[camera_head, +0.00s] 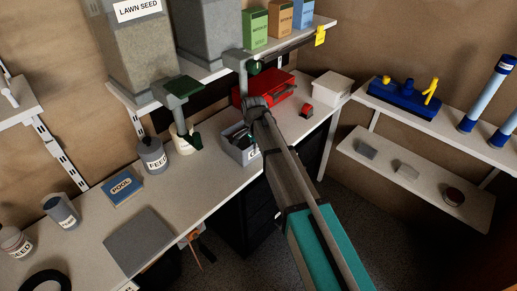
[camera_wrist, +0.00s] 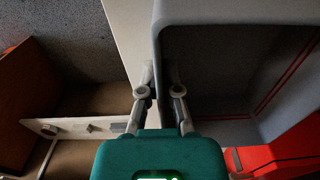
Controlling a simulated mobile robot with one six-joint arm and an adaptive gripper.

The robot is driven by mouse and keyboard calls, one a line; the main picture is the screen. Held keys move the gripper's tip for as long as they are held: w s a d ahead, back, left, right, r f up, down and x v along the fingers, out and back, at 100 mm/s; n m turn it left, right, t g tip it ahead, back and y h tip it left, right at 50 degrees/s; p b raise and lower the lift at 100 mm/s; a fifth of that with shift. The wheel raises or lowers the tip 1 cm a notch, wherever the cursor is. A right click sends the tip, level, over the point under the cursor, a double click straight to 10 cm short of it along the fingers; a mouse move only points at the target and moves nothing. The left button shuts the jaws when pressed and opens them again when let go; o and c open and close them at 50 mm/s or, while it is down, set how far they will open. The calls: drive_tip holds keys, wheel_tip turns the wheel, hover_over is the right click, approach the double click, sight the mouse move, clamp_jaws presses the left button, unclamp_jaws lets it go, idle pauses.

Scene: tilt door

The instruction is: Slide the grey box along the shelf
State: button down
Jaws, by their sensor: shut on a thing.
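The grey box (camera_head: 236,154) is a small open-topped bin on the long pale shelf (camera_head: 205,184), close to its front edge. In the wrist view the grey box (camera_wrist: 240,10) fills the upper right, with its dark inside facing the camera. My gripper (camera_wrist: 160,78) is shut on the box's left wall in that view, one finger on each side of it. In the head view my arm comes from the lower right and ends at the box. The fingertips are hard to make out there.
A red toolbox (camera_head: 265,88) and a small red item (camera_head: 306,111) stand behind the box, with a white box (camera_head: 333,87) to the right. A feed tin (camera_head: 153,156) and a beige pot (camera_head: 183,143) stand to the left. An upper shelf overhangs the back.

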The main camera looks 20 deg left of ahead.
drive_tip(key=shift+s+a, duration=0.2)
drive_tip(key=shift+s, duration=0.05)
drive_tip(key=c, duration=0.7)
unclamp_jaws()
drive_tip(key=shift+d, duration=0.1)
drive_tip(key=shift+r, duration=0.1)
